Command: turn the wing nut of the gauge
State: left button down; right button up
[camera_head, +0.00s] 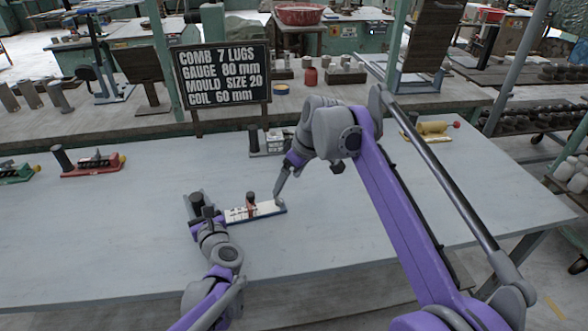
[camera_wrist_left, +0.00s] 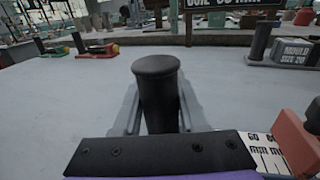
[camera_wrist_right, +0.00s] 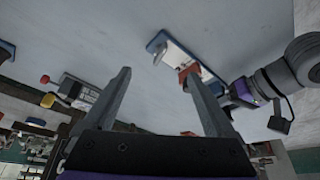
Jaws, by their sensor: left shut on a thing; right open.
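The gauge (camera_head: 265,209) is a white scale with a blue edge, lying on the table, with a red slider (camera_head: 251,208) on it. A dark knob-like part stands on the slider; I cannot make out the wing nut's shape. In the left wrist view, the slider (camera_wrist_left: 297,143) is at the right edge. My left gripper (camera_head: 204,213) is shut on a black upright post (camera_wrist_left: 157,92) at the gauge's left end. My right gripper (camera_head: 277,198) is open and empty near the gauge's right end. The right wrist view shows the gauge (camera_wrist_right: 178,52) beyond its fingers.
A black sign (camera_head: 223,75) stands at the table's back. A red-based device (camera_head: 92,166) is at left, a grey block with a post (camera_head: 266,142) behind the gauge, and a yellow device (camera_head: 432,129) at right. The table between is clear.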

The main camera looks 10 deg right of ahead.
jog(key=shift+v, duration=1.95)
pick_arm(q)
jog(key=shift+c, duration=1.9)
grip_release()
